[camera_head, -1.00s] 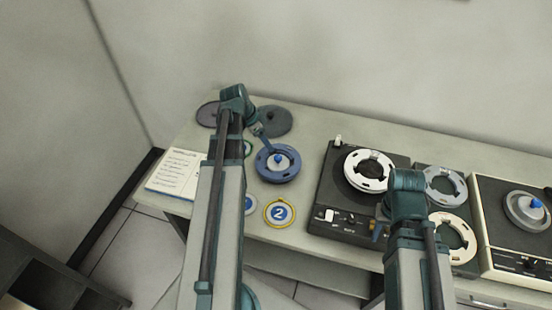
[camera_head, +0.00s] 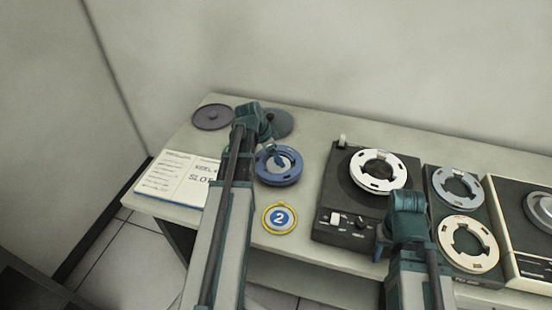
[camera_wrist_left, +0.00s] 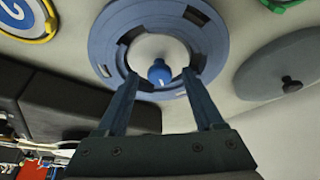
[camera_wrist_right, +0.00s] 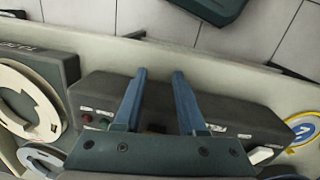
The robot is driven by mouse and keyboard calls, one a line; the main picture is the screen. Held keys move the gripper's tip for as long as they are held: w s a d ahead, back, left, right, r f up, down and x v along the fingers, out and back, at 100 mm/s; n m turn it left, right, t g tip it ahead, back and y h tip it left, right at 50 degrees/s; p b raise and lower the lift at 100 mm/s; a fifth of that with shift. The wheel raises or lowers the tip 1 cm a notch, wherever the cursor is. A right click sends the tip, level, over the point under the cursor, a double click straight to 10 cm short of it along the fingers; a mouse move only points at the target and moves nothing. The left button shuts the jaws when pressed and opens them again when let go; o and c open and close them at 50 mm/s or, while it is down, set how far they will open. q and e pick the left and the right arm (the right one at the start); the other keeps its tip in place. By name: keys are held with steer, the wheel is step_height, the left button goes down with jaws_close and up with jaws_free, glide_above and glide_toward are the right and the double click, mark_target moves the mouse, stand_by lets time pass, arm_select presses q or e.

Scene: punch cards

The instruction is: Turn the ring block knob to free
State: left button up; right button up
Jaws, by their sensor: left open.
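The ring block (camera_head: 281,180) is a blue slotted ring with a pale centre, lying on the table. In the left wrist view the ring (camera_wrist_left: 104,38) surrounds a pale disc with a small blue knob (camera_wrist_left: 158,74) standing at its middle. My left gripper (camera_wrist_left: 160,76) is open, its fingers on either side of the knob with gaps.
A yellow-rimmed disc marked 2 (camera_head: 279,218) lies in front of the ring. An open booklet (camera_head: 172,176) and grey discs (camera_head: 213,117) are left and behind. A black tape deck (camera_head: 338,190) with a white reel, more reels and another deck fill the right.

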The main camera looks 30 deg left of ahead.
arm_select(q)
jaws_close()
stand_by(0.4)
steer(key=n, duration=0.1)
steer(key=n+y, duration=0.1)
steer(key=n, duration=0.1)
steer(key=shift+s+d+t, duration=0.15)
steer(key=shift+t, duration=0.15)
steer(key=n+y, duration=0.1)
steer(key=n, duration=0.2)
steer(key=shift+d+n+y, duration=0.15)
steer(key=shift+n+y, duration=0.15)
steer(key=n, duration=0.2)
steer(key=n+y, duration=0.1)
steer(key=n, duration=0.1)
steer(key=shift+d+y, duration=0.15)
steer(key=shift+y, duration=0.15)
steer(key=shift+n+y, duration=0.5)
steer(key=shift+n, duration=1.1)
steer(key=shift+g, duration=0.4)
